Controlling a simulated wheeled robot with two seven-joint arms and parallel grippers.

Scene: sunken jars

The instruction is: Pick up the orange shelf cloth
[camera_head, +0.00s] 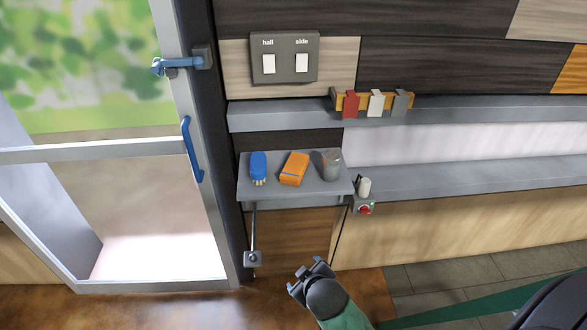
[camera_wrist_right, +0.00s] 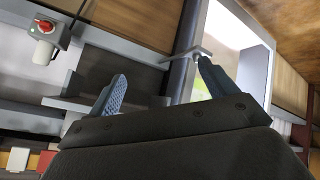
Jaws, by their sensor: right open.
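The orange shelf cloth (camera_head: 294,168) lies folded on a small grey shelf (camera_head: 290,200). It sits between a blue brush-like item (camera_head: 258,167) and a grey rounded jar (camera_head: 332,163). My right gripper (camera_head: 310,274) is open and empty, low in front of the shelf and apart from the cloth. Its two spread fingers also show in the right wrist view (camera_wrist_right: 162,70), with nothing between them. I cannot make out the cloth in that wrist view. My left gripper is not in view.
A glass door with a blue handle (camera_head: 190,150) stands left of the shelf. A rod (camera_head: 253,230) hangs below. Above are a ledge (camera_head: 290,115), a rack of tags (camera_head: 375,103) and a switch plate (camera_head: 284,58).

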